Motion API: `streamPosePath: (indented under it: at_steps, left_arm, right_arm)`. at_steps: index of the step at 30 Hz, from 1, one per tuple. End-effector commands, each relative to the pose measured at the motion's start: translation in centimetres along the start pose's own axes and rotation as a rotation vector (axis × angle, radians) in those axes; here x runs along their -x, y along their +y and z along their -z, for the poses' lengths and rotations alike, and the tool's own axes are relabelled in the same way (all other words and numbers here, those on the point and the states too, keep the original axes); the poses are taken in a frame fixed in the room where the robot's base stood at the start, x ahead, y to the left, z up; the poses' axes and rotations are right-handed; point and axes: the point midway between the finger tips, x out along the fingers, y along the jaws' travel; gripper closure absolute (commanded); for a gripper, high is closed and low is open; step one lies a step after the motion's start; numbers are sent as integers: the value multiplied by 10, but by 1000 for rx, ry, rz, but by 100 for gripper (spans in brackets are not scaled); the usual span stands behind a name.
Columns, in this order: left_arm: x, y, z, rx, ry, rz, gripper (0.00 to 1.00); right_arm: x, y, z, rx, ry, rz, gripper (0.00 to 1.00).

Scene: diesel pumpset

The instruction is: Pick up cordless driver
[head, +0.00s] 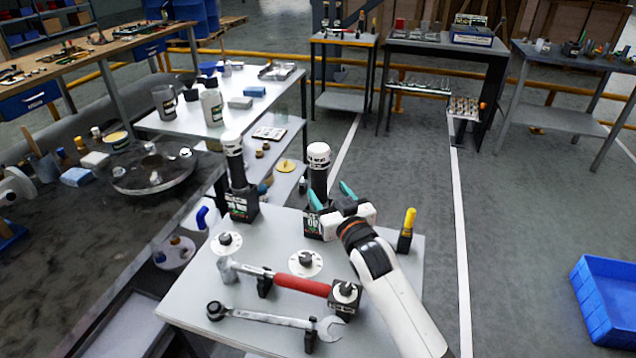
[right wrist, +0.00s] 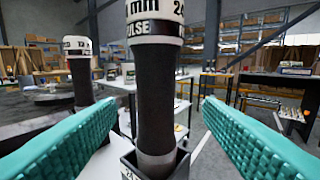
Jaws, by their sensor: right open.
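Two upright black-gripped tools with white lettered caps stand in black holders on the small grey table; they look like drivers. The nearer driver (head: 318,172) is at the table's back middle, and the other driver (head: 234,165) is to its left. My right gripper (head: 331,195) is open beside the nearer one. In the right wrist view, this driver (right wrist: 157,95) stands between the open teal fingers, with gaps on both sides. Its lower end sits in its holder (right wrist: 125,168). The left driver (right wrist: 82,75) shows further back. My left gripper is not in view.
On the same table lie a red-handled hammer (head: 300,284), a wrench (head: 270,318) and round white-based pieces (head: 306,263). A yellow-handled tool (head: 409,222) stands at the right. A dark workbench (head: 130,230) adjoins left. A blue crate (head: 606,300) is on the floor at right.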

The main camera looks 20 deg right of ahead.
Motion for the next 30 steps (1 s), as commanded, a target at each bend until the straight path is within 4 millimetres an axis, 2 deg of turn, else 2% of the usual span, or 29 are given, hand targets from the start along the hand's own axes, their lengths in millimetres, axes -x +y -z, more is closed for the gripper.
streamPosePath:
  at_steps: [1, 4, 8, 12, 18, 22, 29, 30]
  left_arm:
    - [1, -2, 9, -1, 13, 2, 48]
    - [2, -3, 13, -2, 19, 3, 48]
    - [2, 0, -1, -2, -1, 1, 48]
    - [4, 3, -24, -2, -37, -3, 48]
    - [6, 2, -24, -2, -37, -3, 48]
    - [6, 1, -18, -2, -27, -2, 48]
    - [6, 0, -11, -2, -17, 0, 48]
    - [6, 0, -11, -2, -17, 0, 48]
  right_arm:
    - [-8, 0, -1, 0, 0, 0, 39]
    - [-18, 0, 0, 0, 0, 0, 39]
    - [-24, 1, 1, 0, 1, 0, 39]
    - [-40, 3, 3, -1, 1, 0, 39]
    - [-66, 4, 5, 0, 0, 0, 39]
    - [-73, 4, 6, 0, 1, 0, 39]
    - [-73, 4, 6, 0, 1, -1, 39]
    - [-73, 4, 6, 0, 1, 0, 45]
